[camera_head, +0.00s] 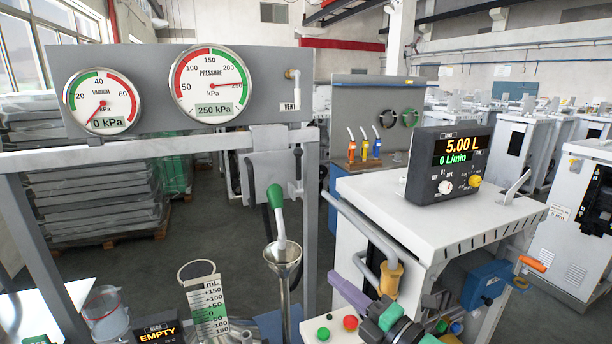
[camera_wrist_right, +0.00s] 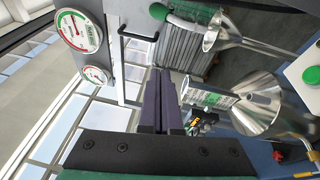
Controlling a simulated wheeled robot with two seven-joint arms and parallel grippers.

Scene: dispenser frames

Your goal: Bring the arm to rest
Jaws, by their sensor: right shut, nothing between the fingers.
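My right gripper (camera_head: 334,278) shows low in the head view, right of centre, with its purple fingers pointing up and to the left. Its black and green wrist is behind them at the bottom edge. In the right wrist view the dark fingers (camera_wrist_right: 160,74) lie together with nothing between them. The gripper is apart from the steel funnel (camera_head: 283,254) and the green-handled valve (camera_head: 276,198) to its left. My left gripper is in neither view.
A gauge panel (camera_head: 150,75) stands on a grey frame at left. A white cabinet (camera_head: 400,205) carries a black meter (camera_head: 447,165) reading 5.00 L. A yellow-handled nozzle (camera_head: 391,276) is close right of my fingers. A measuring scale (camera_head: 209,306) and clear bucket (camera_head: 105,314) are lower left.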

